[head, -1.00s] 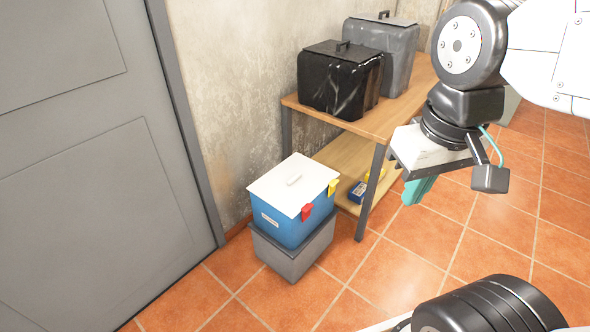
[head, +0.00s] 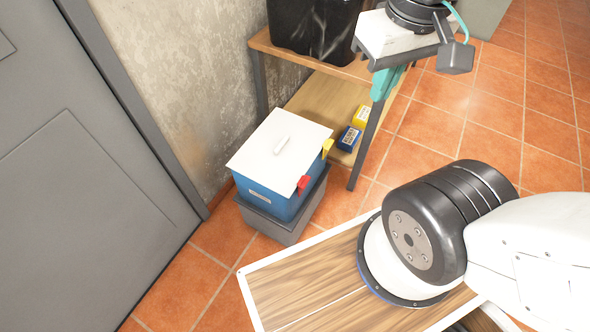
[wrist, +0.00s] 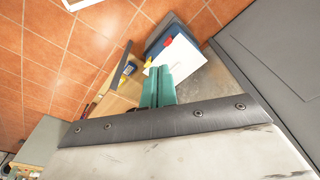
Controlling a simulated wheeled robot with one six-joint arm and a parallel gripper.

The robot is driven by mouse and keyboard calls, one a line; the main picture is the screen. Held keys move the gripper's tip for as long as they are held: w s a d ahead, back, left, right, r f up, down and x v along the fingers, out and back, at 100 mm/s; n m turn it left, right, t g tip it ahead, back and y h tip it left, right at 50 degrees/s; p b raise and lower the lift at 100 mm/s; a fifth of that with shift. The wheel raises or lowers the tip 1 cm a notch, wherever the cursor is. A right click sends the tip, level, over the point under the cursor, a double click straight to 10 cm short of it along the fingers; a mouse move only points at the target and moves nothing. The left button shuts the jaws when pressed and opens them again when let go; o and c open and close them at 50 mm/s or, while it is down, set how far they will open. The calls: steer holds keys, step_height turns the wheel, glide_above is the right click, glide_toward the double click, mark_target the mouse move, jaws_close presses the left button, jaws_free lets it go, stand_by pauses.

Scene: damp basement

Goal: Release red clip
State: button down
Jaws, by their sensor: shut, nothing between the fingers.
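The red clip (head: 303,185) sits on the front side of a blue box (head: 262,197), at the edge of its white lid (head: 262,150). A yellow clip (head: 327,147) sits on the same lid edge, further right. My gripper (head: 384,84) has teal fingers and is up and right of the box, in front of the shelf. In the wrist view the fingers (wrist: 158,88) are together and empty, apart from the box.
The blue box stands on a grey box (head: 280,228) beside a wall and a grey door (head: 80,180). A wooden shelf unit (head: 330,105) stands right of it, holding a black bin (head: 312,28) above and small blue and yellow boxes (head: 348,138) below. Tiled floor is open to the right.

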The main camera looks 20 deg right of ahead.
steer(key=w+a+f+m+g+h, duration=0.1)
steer(key=w+a+f+m+g, duration=0.15)
steer(key=w+f, duration=0.65)
steer(key=w+a+f+m+g, duration=0.1)
steer(key=w+f+m, duration=0.4)
steer(key=w, duration=0.9)
steer(key=w+a+f+m, duration=0.1)
steer(key=w+a+f, duration=0.1)
steer(key=f, duration=1.2)
steer(key=w+a+f+m+g+h, duration=0.1)
steer(key=w+a+f+m, duration=0.1)
steer(key=f, duration=1.3)
steer(key=shift+w+f+h, duration=0.15)
steer(key=shift+w+h, duration=0.15)
steer(key=shift+w, duration=0.15)
steer(key=shift+a+g, duration=0.1)
steer(key=shift+g, duration=0.15)
